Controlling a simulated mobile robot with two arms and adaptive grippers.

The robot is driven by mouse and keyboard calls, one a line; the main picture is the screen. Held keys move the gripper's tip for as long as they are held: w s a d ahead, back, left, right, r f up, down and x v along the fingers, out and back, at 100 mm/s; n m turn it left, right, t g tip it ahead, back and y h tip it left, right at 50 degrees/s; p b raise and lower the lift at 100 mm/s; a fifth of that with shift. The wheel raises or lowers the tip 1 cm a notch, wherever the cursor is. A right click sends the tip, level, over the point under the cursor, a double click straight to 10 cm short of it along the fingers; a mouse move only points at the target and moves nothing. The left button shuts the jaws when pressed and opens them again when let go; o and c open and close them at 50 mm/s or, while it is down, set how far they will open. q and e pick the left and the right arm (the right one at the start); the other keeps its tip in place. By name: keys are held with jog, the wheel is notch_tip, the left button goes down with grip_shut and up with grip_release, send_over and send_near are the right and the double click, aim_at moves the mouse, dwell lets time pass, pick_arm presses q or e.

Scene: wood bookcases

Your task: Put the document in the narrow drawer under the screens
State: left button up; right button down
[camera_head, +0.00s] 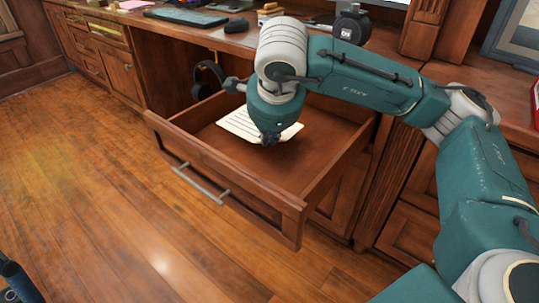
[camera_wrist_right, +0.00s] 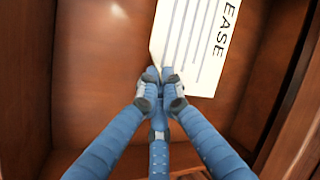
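The open drawer (camera_head: 235,188) is a wooden drawer pulled out below the desk top. The document (camera_head: 240,124), a white sheet with printed lines, is inside the drawer's outline, toward its back. My right gripper (camera_head: 270,137) points down into the drawer at the sheet's near edge. In the right wrist view its blue fingers (camera_wrist_right: 160,74) are together on the edge of the document (camera_wrist_right: 196,45), whose large letters show at right. Whether the sheet rests fully on the drawer floor is unclear. A dark blue part of my left gripper (camera_head: 18,282) shows at the bottom left corner; its fingertips are not clear.
The desk top (camera_head: 200,33) carries a keyboard (camera_head: 187,17), a mouse (camera_head: 236,25) and a dark round object (camera_head: 352,27). Headphones (camera_head: 208,78) hang under the desk left of the drawer. The wooden floor (camera_head: 90,180) at left is clear.

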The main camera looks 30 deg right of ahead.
aim_at(269, 159)
notch_tip(269, 159, down, 5)
jog(key=shift+b, duration=0.7)
jog(key=shift+r, duration=0.1)
jog(key=c, duration=2.2)
grip_release()
